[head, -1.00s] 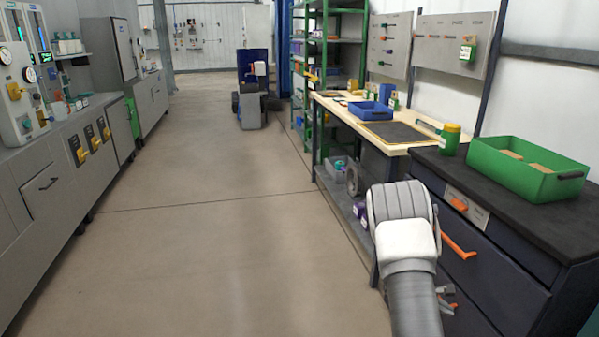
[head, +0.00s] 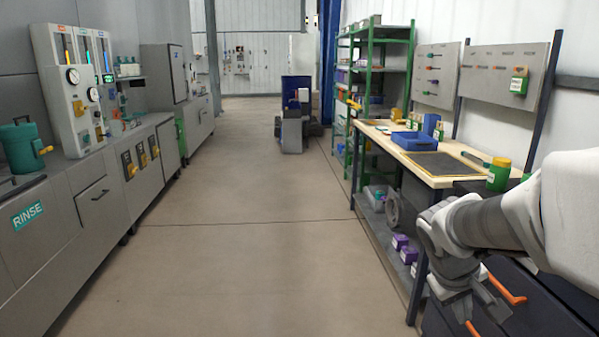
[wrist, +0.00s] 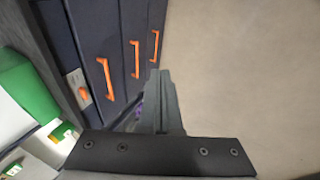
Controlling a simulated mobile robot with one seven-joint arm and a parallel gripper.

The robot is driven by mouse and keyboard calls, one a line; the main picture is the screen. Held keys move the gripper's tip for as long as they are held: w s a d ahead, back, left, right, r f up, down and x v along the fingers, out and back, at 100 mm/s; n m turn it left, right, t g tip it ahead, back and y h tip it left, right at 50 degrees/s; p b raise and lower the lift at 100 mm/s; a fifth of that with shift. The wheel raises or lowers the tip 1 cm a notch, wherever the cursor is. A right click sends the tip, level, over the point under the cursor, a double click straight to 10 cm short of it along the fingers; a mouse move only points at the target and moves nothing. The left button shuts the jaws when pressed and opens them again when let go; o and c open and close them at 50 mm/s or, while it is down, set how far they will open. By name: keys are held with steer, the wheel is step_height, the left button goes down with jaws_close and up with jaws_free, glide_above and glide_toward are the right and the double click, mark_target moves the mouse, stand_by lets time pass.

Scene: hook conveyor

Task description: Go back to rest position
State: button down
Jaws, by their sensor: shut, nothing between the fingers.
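My gripper (head: 488,318) is at the lower right of the head view, at the end of my arm, which reaches in from the right edge. It hangs in front of the dark drawer cabinet (head: 535,305). In the wrist view, the fingers of my gripper (wrist: 159,75) are together and hold nothing. They point along the front of the cabinet, whose orange drawer handles (wrist: 105,78) are to their left. From these views I cannot tell whether the gripper touches the cabinet.
The aisle floor (head: 240,240) is clear. A wooden workbench (head: 440,180) with a blue tray (head: 412,142) stands on the right. Grey rinse-station cabinets (head: 60,245) line the left. A blue-and-grey cart (head: 292,132) stands far ahead. A green bin (wrist: 22,88) shows in the wrist view.

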steer(key=s+a+r+m+t+y, duration=0.1)
steer(key=s+a+r+t+y, duration=0.15)
steer(key=s+a, duration=0.4)
steer(key=s+a+r+m+t+y, duration=0.1)
steer(key=s+a+r+y, duration=0.15)
steer(key=s+a, duration=0.45)
step_height(320, 180, up, 18)
steer(key=a+p, duration=0.1)
steer(key=p, duration=1.7)
steer(key=shift+w, duration=0.3)
steer(key=shift+d, duration=0.2)
